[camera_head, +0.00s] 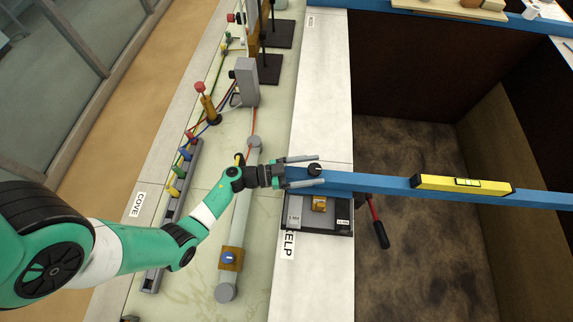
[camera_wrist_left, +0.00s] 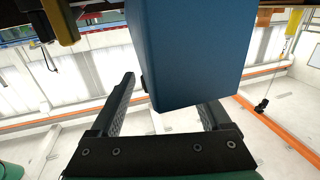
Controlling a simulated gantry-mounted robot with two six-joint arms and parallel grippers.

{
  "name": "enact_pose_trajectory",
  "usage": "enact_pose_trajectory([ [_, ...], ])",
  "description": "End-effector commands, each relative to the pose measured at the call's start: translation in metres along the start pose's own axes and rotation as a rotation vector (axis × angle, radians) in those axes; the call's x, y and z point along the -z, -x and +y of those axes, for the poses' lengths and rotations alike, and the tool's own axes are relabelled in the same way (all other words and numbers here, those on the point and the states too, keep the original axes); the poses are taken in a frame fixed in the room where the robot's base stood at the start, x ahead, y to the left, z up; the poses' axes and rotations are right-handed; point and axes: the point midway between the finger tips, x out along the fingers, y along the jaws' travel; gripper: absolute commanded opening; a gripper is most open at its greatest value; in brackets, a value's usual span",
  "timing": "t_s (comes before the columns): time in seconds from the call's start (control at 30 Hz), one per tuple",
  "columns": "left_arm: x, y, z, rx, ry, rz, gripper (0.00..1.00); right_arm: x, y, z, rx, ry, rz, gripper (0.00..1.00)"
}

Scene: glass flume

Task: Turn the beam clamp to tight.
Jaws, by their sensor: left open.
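The blue beam (camera_head: 370,182) runs across the dark pit and ends on the white ledge. A small black knob (camera_head: 315,169) stands on the beam's left end. A lever with a red and black handle (camera_head: 378,224) hangs beside the pit edge below the beam; I cannot tell which of these is the beam clamp. My left gripper (camera_head: 319,169) is open at the beam's end, its fingers on either side of the knob in the head view. In the left wrist view the beam's blue end (camera_wrist_left: 195,55) fills the space before the open fingers (camera_wrist_left: 168,98). Contact is unclear.
A yellow spirit level (camera_head: 462,184) lies on the beam. A grey tray (camera_head: 318,222) with a small orange-yellow block sits on the ledge below my gripper. Posts, cables and a grey box (camera_head: 246,82) stand on the bench above it. The pit is open at right.

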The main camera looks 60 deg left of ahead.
Motion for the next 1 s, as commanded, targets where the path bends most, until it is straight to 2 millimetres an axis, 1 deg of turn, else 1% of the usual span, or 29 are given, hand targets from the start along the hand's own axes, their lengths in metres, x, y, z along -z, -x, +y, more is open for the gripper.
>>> enact_pose_trajectory([
  [0.1, 0.002, 0.025, -0.002, 0.009, 0.002, -0.001, 0.81, 0.004, -0.005, 0.0, 0.0, 0.0, 0.0, 0.0],
  [0.3, 0.001, 0.074, -0.002, 0.009, 0.001, -0.001, 0.81, 0.008, -0.008, 0.0, 0.0, 0.0, 0.0, 0.0],
  [0.43, 0.0, 0.095, -0.001, 0.006, 0.0, -0.001, 0.81, 0.008, -0.009, 0.0, 0.0, 0.0, 0.0, 0.0],
  [0.5, 0.0, 0.101, -0.001, 0.004, 0.0, -0.001, 0.81, 0.008, -0.009, 0.0, 0.0, 0.0, 0.0, 0.0],
  [0.6, 0.0, 0.105, 0.0, 0.001, 0.0, 0.0, 0.81, 0.008, -0.009, 0.0, 0.0, 0.0, 0.0, 0.0],
  [1.0, 0.0, 0.105, 0.0, 0.0, 0.0, -0.001, 0.81, 0.008, -0.009, 0.0, 0.0, 0.0, 0.0, 0.0],
])
